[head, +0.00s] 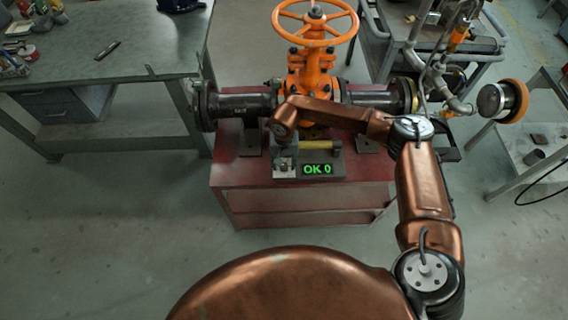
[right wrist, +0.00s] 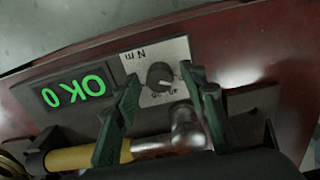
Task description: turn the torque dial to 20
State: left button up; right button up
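The torque dial (right wrist: 160,75) is a dark round knob on a pale plate marked "N m" in the right wrist view. In the head view its plate (head: 284,168) shows beside the green display (head: 318,169), which reads "OK 0". My right gripper (right wrist: 160,78) is open, with one green finger on each side of the dial; I cannot tell whether either touches it. In the head view the right gripper (head: 284,148) is small and partly hidden by my wrist. My left gripper is not in view.
A wrench with a yellow handle (right wrist: 80,158) and metal head lies beside the dial panel. Behind stands the gate valve with an orange handwheel (head: 315,22) on a pipe, on a red bench (head: 300,205). A workbench (head: 110,60) stands left, carts at right.

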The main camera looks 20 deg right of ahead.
grip_shut()
jog(key=shift+m, duration=0.4)
jog(key=m+p, duration=0.1)
jog(key=m, duration=0.4)
jog(key=shift+m, duration=0.3)
jog(key=m+p, duration=0.1)
jog(key=m, duration=0.4)
jog(key=shift+r, duration=0.1)
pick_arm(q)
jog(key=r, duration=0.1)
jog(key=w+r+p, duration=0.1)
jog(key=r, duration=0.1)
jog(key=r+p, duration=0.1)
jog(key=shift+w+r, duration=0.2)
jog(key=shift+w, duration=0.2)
pick_arm(e)
jog(key=m, duration=0.6)
pick_arm(q)
jog(key=shift+p, duration=0.3)
pick_arm(e)
jog(key=shift+m, duration=0.3)
jog(key=shift+o, duration=0.5)
grip_release()
